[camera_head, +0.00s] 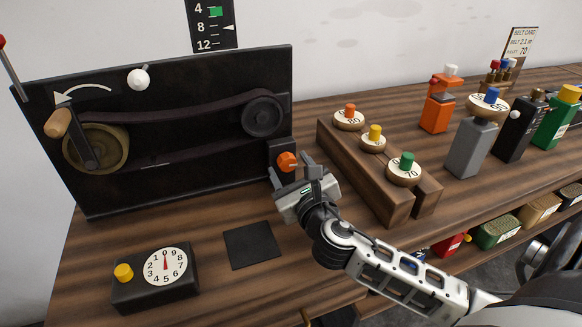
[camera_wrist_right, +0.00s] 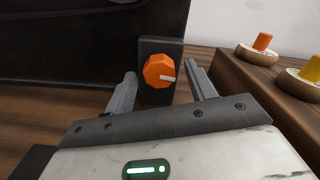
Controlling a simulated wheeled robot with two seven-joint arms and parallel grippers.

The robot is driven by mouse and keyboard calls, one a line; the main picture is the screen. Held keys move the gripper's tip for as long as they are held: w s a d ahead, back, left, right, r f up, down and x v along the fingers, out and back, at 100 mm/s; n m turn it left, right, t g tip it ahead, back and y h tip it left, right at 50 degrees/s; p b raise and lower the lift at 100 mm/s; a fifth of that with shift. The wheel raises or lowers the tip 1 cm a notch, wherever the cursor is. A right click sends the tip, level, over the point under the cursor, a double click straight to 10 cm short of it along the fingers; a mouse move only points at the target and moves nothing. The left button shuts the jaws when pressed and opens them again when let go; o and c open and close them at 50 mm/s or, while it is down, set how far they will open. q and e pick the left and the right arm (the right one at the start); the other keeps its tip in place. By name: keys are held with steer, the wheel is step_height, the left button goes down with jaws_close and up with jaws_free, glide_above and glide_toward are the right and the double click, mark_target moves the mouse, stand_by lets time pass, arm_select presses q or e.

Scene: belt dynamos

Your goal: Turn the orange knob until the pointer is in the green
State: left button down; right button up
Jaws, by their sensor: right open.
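The orange knob (camera_head: 288,161) sits on a small dark block at the right end of the black belt panel. In the right wrist view the knob (camera_wrist_right: 159,71) is faceted, with a white mark pointing right. My right gripper (camera_head: 291,169) is open in front of it. In the wrist view its fingers (camera_wrist_right: 161,75) stand left and right of the knob, with visible gaps. The scale (camera_head: 213,25) above the panel reads 4, 8 and 12 downward. Its green band (camera_head: 216,12) is beside 4, and the white pointer (camera_head: 229,28) is at 8, below the green. My left gripper is not in view.
A wooden rack (camera_head: 365,172) with numbered knobbed discs stands close right of my gripper. The panel carries a crank wheel (camera_head: 95,148) and belt. A dial box (camera_head: 157,277) and dark mat (camera_head: 252,245) lie in front. Several bottles stand at right.

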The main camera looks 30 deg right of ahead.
steer(key=shift+c, duration=0.2)
steer(key=c, duration=0.9)
steer(key=shift+m, duration=0.4)
